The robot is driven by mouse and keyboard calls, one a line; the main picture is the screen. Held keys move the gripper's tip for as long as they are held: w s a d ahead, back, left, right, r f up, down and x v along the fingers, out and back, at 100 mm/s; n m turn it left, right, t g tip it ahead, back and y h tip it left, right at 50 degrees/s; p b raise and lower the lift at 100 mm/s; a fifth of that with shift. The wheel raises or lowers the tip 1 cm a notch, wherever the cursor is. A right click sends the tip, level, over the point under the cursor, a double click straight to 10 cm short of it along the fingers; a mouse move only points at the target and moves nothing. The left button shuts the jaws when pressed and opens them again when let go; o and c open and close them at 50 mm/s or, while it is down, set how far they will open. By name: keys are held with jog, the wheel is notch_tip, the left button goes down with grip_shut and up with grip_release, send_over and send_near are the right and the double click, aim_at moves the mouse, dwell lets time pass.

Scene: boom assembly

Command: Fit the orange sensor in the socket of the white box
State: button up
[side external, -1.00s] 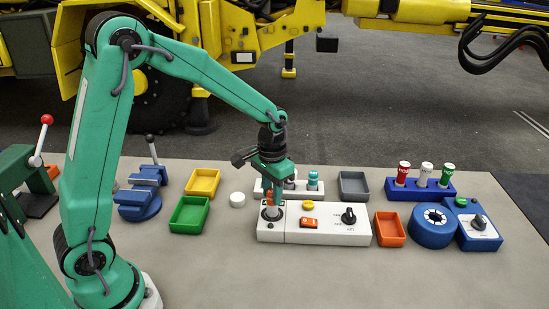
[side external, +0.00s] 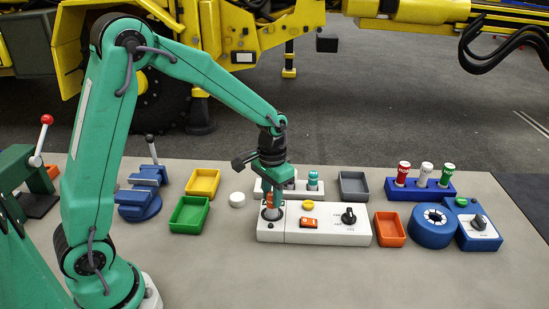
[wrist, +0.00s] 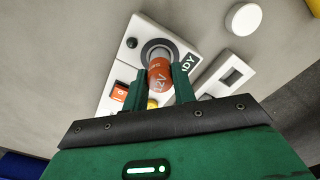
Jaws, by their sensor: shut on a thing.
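In the side view the sensor stands over the socket (side external: 270,214). I cannot tell how deep its tip sits in it.
The white box also carries an orange switch (side external: 308,223), a yellow button (side external: 308,205) and a black knob (side external: 349,216). A white rack with a teal-topped part (side external: 313,180) stands behind. A green tray (side external: 189,215) and white disc (side external: 237,200) lie left, an orange tray (side external: 390,229) right.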

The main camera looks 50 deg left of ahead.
jog(key=shift+f, duration=0.9)
jog(key=o, duration=1)
jog(key=shift+r, duration=0.1)
jog(key=shift+r, duration=3.4)
jog(key=shift+r, duration=0.15)
